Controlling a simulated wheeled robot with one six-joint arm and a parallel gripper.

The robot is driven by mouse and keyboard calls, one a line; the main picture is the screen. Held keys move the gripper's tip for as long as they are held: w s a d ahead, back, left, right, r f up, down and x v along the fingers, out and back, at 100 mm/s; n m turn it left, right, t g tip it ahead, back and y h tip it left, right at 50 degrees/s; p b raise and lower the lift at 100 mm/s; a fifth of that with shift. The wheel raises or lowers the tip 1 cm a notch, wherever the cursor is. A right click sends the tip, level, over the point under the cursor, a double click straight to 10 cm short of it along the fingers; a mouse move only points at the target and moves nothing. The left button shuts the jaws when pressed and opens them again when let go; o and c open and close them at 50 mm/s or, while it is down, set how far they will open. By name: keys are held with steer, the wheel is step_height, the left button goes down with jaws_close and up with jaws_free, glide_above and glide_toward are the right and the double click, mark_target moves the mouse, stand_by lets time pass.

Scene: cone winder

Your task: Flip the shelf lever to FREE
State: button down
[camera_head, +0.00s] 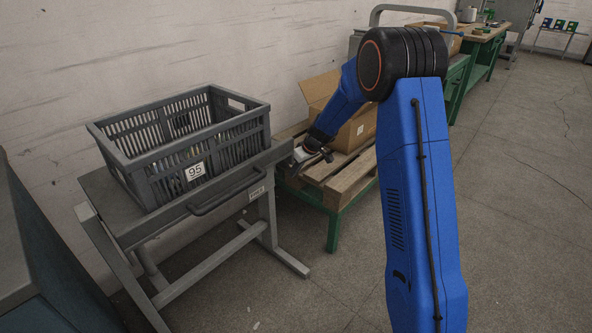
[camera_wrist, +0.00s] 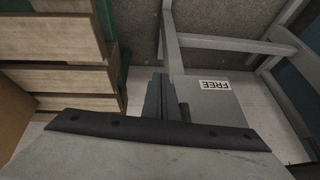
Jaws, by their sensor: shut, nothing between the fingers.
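The grey shelf (camera_head: 236,186) stands on a grey metal stand, with a dark handle (camera_head: 226,194) along its front. In the wrist view the label (camera_wrist: 215,85) reads FREE and appears upside down. My gripper (camera_head: 298,164) is just off the shelf's right end. In the wrist view my gripper's dark fingers (camera_wrist: 163,88) are shut, left of the label. A short dark piece (camera_wrist: 185,112) shows beside the fingers; I cannot tell whether it is the lever or whether they touch.
A grey crate (camera_head: 192,172) marked 95 stands on the shelf. A wooden pallet (camera_head: 349,181) with an open cardboard box (camera_head: 352,133) rests on a green frame close to the right of my gripper. A blue-grey cabinet (camera_head: 40,270) stands at the lower left.

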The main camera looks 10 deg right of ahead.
steer(key=shift+w+a+f+t+y, duration=0.35)
steer(key=shift+w+f, duration=0.2)
steer(key=shift+f, duration=0.2)
steer(key=shift+w+a+f+t+y, duration=0.2)
steer(key=shift+w+a+f, duration=0.25)
steer(key=shift+f, duration=0.3)
steer(key=shift+w+a+f+t+y, duration=0.4)
steer(key=shift+w+f+t+y, duration=0.1)
steer(key=shift+w+t, duration=0.1)
steer(key=shift+w+a+f+t+y, duration=0.4)
steer(key=shift+w+f+t, duration=0.1)
steer(key=shift+w+t, duration=0.1)
steer(key=shift+w, duration=0.1)
